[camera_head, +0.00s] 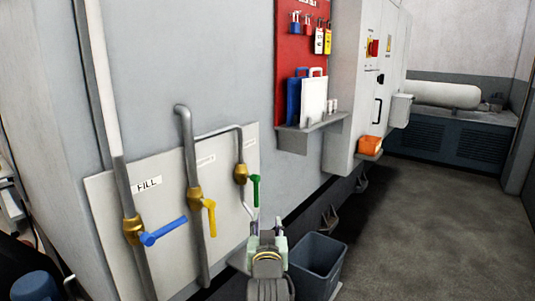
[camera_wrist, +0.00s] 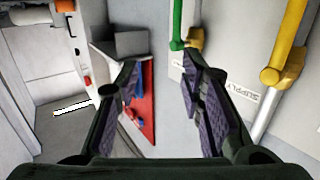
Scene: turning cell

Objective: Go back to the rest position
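My gripper (camera_head: 267,228) is at the lower middle of the head view, in front of the valve panel and just below and right of the green valve handle (camera_head: 256,191). In the wrist view my gripper (camera_wrist: 155,100) has its two fingers wide apart with nothing between them. The green handle (camera_wrist: 177,22) shows beyond the fingers there, apart from them. The yellow valve handle (camera_head: 211,217) and the blue valve handle (camera_head: 165,231), by the FILL label, are further left. The yellow handle also shows in the wrist view (camera_wrist: 285,68).
A grey bin (camera_head: 317,262) stands on the floor right of my gripper. A red lockout board (camera_head: 301,60) hangs above a grey shelf (camera_head: 312,132). An orange box (camera_head: 369,144) sits by the white cabinet (camera_head: 372,70). The floor at the right (camera_head: 430,220) is clear.

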